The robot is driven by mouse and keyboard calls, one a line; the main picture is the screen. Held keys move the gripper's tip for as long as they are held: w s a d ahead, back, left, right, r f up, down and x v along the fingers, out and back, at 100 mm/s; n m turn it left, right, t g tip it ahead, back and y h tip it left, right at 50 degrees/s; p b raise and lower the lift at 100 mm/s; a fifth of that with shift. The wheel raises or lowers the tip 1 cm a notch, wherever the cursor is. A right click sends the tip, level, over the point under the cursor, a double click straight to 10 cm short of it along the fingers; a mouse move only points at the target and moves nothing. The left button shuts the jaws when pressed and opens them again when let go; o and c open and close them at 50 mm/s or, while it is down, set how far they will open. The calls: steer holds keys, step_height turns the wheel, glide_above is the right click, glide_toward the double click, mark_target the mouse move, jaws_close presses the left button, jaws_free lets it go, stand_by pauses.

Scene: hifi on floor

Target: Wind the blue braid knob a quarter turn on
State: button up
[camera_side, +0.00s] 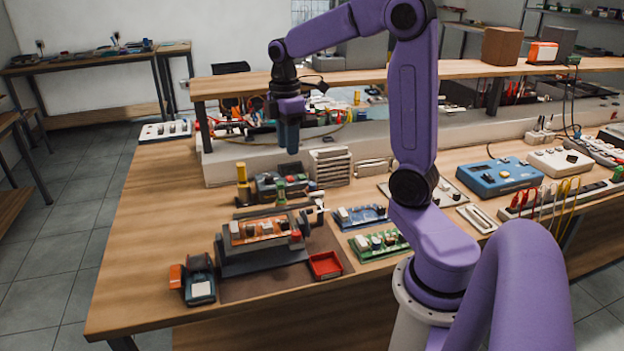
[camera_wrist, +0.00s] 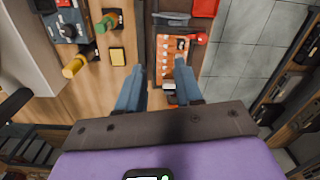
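My gripper (camera_side: 289,138) hangs fingers down above the back of the bench, behind the circuit-board holder (camera_side: 262,262). In the wrist view its two blue-grey fingers (camera_wrist: 158,75) are apart with nothing held between them. An orange circuit board (camera_side: 258,230) sits in the holder; it also shows beyond the fingertips in the wrist view (camera_wrist: 172,58). I cannot clearly pick out a blue braid knob. A dark blue-grey device with knobs (camera_side: 268,186) stands behind the holder, with a yellow post (camera_side: 243,187) and a green-topped post (camera_side: 281,190) near it.
A red tray (camera_side: 325,265), a blue board (camera_side: 362,216) and a green board (camera_side: 379,244) lie right of the holder. A blue box with a dial (camera_side: 500,176) stands farther right. A raised shelf (camera_side: 235,86) runs behind my gripper.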

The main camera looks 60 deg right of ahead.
steer(key=r, duration=0.1)
glide_above(312, 183)
step_height(312, 183, down, 17)
steer(key=shift+f, duration=0.2)
stand_by(0.3)
steer(key=shift+a, duration=0.1)
jaws_close()
